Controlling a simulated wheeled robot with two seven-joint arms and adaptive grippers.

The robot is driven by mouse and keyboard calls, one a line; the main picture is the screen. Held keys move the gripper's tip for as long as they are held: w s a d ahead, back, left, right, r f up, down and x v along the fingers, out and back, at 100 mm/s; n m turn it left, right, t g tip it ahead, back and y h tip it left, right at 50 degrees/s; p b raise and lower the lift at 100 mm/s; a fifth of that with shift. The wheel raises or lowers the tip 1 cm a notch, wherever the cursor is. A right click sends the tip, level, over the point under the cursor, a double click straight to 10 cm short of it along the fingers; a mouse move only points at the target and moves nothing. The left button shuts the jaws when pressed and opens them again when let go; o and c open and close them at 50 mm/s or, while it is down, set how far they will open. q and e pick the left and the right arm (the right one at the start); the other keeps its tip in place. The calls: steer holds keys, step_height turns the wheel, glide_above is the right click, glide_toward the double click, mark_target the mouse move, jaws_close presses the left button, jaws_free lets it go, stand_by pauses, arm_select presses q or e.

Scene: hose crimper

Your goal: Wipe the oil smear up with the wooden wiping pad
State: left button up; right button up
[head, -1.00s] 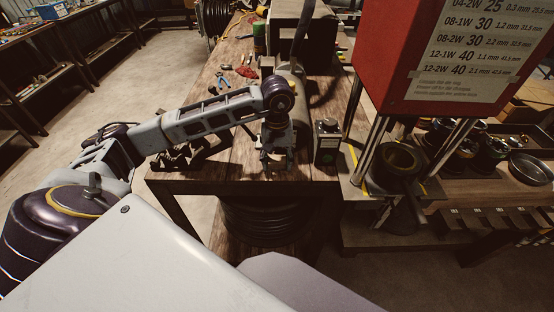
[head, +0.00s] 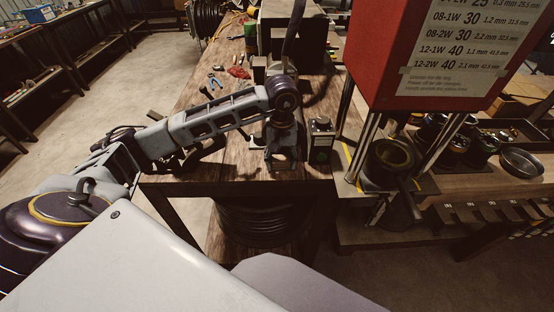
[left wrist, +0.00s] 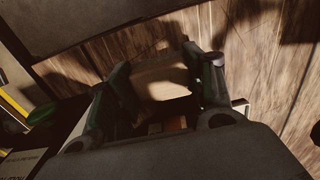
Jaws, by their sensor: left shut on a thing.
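My left gripper (head: 282,160) is low over the front part of the wooden bench (head: 212,172), just left of a small dark control box. In the left wrist view my left gripper (left wrist: 165,82) is shut on a pale wooden block, the wiping pad (left wrist: 162,80), seen between its two fingers. The pad is close to the bench planks; I cannot tell whether it touches them. I cannot make out the oil smear; dark patches on the planks may be shadow. My right gripper is not in view.
The control box (head: 320,140) with a green button stands close right of the gripper. The red crimper (head: 415,55) on metal posts stands further right. Pliers (head: 214,82) and a red rag (head: 238,72) lie further back. Bare planks lie left of the gripper.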

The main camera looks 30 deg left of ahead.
arm_select(q)
steer(key=shift+w+d, duration=0.25)
steer(key=shift+d, duration=0.3)
steer(key=shift+w+d, duration=0.25)
steer(key=shift+d, duration=0.25)
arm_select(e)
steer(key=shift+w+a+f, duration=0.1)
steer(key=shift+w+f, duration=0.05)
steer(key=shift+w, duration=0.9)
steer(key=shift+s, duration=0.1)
arm_select(q)
steer(key=shift+a, duration=0.1)
steer(key=shift+s+a+b, duration=0.3)
steer(key=shift+a+b, duration=0.15)
steer(key=shift+a, duration=0.05)
steer(key=shift+s+a+b, duration=0.25)
steer(key=shift+s+a, duration=0.1)
steer(key=shift+a, duration=0.25)
steer(key=shift+s+a+b, duration=0.25)
steer(key=shift+s+a, duration=0.05)
steer(key=shift+a, duration=0.25)
steer(key=shift+s+a, duration=0.4)
steer(key=shift+a, duration=0.2)
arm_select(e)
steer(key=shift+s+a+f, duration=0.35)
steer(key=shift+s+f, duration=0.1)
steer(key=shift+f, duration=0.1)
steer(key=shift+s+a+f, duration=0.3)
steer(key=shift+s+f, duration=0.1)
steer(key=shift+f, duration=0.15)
